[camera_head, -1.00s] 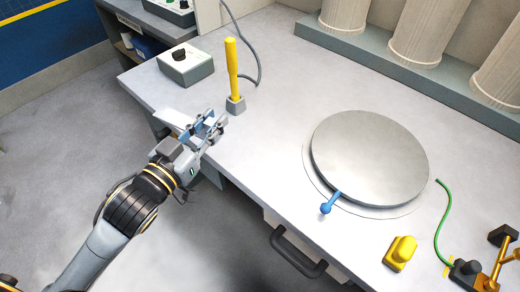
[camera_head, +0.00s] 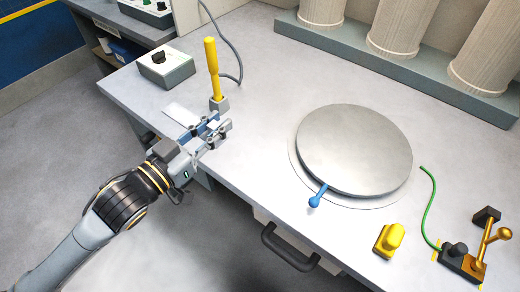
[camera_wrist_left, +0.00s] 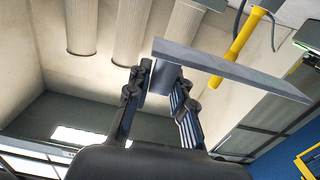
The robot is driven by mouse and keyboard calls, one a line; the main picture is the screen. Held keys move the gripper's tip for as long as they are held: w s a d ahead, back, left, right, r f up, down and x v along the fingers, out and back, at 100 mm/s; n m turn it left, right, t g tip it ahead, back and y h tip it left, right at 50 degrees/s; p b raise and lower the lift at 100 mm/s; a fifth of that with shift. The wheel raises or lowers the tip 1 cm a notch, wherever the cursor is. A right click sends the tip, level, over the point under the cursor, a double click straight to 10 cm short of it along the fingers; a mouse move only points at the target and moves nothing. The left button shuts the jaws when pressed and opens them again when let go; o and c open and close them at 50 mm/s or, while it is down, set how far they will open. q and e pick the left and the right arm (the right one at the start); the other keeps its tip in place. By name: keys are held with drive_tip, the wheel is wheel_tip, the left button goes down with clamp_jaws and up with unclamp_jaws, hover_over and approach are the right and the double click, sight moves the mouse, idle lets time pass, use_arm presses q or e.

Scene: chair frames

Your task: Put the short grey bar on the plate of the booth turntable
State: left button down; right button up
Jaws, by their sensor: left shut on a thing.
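My left gripper (camera_head: 210,130) is over the near-left edge of the table. It is shut on the short grey bar (camera_head: 180,113), whose pale end sticks out to the left of the fingers. In the left wrist view the bar (camera_wrist_left: 235,72) lies across the fingertips and extends far to the right. The booth turntable's round grey plate (camera_head: 354,148) is to the right of my left gripper, apart from it, and is bare. A blue lever (camera_head: 315,199) sticks out at its front. My right gripper is not in view.
A yellow upright handle (camera_head: 212,68) stands just behind my left gripper, with a grey control box (camera_head: 166,68) beyond it. A yellow knob (camera_head: 389,239) and a brass lever (camera_head: 487,243) are at the front right. Pale columns (camera_head: 400,22) stand along the back. Table between gripper and plate is clear.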

use_arm(q)
drive_tip(key=d+f, duration=0.2)
drive_tip(key=d, duration=0.1)
drive_tip(key=w+d+f, duration=0.1)
drive_tip(key=d+f, duration=0.1)
drive_tip(key=d, duration=0.1)
drive_tip(key=w+d+f, duration=0.1)
drive_tip(key=d+f, duration=0.2)
drive_tip(key=shift+d, duration=0.3)
drive_tip(key=shift+w+d+f, duration=0.15)
drive_tip(key=shift+d+f, duration=0.25)
drive_tip(key=shift+f, duration=0.05)
drive_tip(key=f, duration=0.2)
drive_tip(key=f+p, duration=0.1)
drive_tip(key=shift+d+f, duration=0.15)
drive_tip(key=shift+d, duration=0.15)
drive_tip(key=shift+f, duration=0.2)
drive_tip(key=c, duration=1.2)
unclamp_jaws()
drive_tip(key=shift+o, duration=0.2)
